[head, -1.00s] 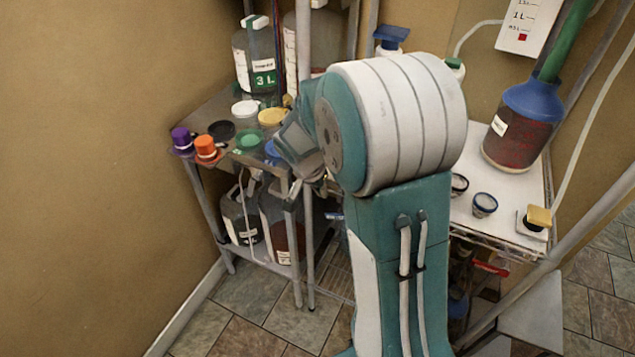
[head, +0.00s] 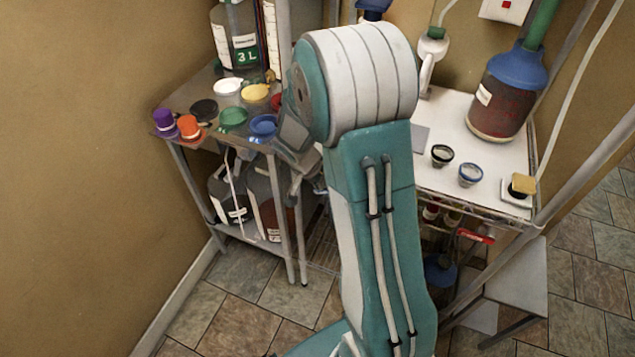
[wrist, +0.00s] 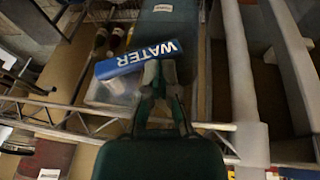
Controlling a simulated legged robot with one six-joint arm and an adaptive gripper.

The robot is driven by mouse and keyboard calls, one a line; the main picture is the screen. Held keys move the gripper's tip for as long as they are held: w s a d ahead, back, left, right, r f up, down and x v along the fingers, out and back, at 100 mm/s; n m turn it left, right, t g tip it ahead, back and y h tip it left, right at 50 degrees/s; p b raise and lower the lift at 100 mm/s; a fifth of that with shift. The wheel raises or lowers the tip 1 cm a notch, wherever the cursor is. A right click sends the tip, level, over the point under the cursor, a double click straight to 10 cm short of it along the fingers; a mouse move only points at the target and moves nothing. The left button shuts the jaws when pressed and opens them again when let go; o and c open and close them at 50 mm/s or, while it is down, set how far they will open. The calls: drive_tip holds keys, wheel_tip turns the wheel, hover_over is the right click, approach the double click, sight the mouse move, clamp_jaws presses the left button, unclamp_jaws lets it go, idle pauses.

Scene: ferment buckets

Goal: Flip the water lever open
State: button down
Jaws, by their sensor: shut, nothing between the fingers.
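In the wrist view a blue bar with white WATER lettering (wrist: 138,60) lies at a slant just left of the fingertips. A pale, blurred body (wrist: 112,90) sits right beneath it. I cannot tell whether the bar is the lever itself or a label on it. My gripper (wrist: 160,72) is shut and empty, with its tips at the right end of the bar; I cannot tell whether they touch it. In the head view my own arm hides the gripper, and I cannot make out the water lever there.
A shelf at left holds coloured lids (head: 233,118) and a 3 L bottle (head: 235,40). A white-topped rack (head: 455,125) at right carries a blue-capped jar (head: 497,100) and small cups (head: 470,174). In the wrist view metal shelf rails (wrist: 70,122) and a grey post (wrist: 240,70) stand close to the gripper.

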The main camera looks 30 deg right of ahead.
drive_tip(key=shift+f, duration=0.1)
drive_tip(key=f+g+h, duration=0.1)
drive_tip(key=g, duration=0.1)
drive_tip(key=f+g+h, duration=0.1)
drive_tip(key=h, duration=0.1)
drive_tip(key=f+n+g+h, duration=0.1)
drive_tip(key=g+h, duration=0.1)
drive_tip(key=shift+s+d+f+g, duration=0.15)
drive_tip(key=shift+s+f+g, duration=0.05)
drive_tip(key=shift+f+g, duration=0.1)
drive_tip(key=shift+r, duration=0.85)
